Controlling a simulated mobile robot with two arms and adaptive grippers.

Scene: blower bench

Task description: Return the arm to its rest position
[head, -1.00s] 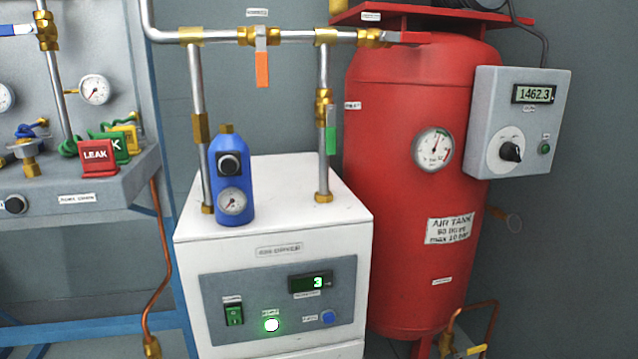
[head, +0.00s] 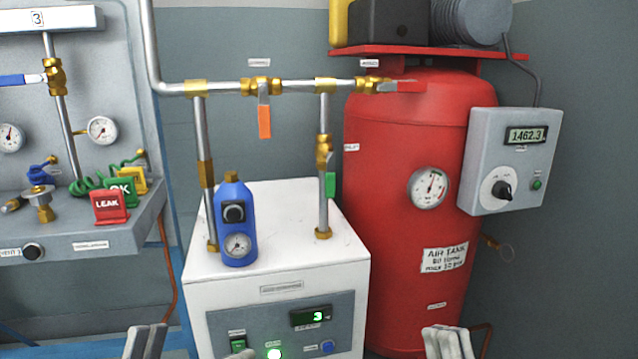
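My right gripper (head: 449,343) shows at the bottom edge, in front of the lower part of the red tank. Only its grey upper end is in the picture, and I cannot tell if it is open or shut. My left gripper (head: 146,342) shows as grey bars at the bottom edge, left of the white dryer (head: 280,236). Its opening cannot be told either. No held object shows at either one. A small grey piece at the bottom edge partly overlaps the dryer's panel near the green switch; I cannot tell what it belongs to.
A blue bottle (head: 235,218) with a gauge stands on the dryer beside metal pipes. The red air tank (head: 390,240) has a grey control box (head: 482,150) on its right. A bench (head: 130,235) with LEAK and OK tags (head: 109,206) is at left. The wall at right is bare.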

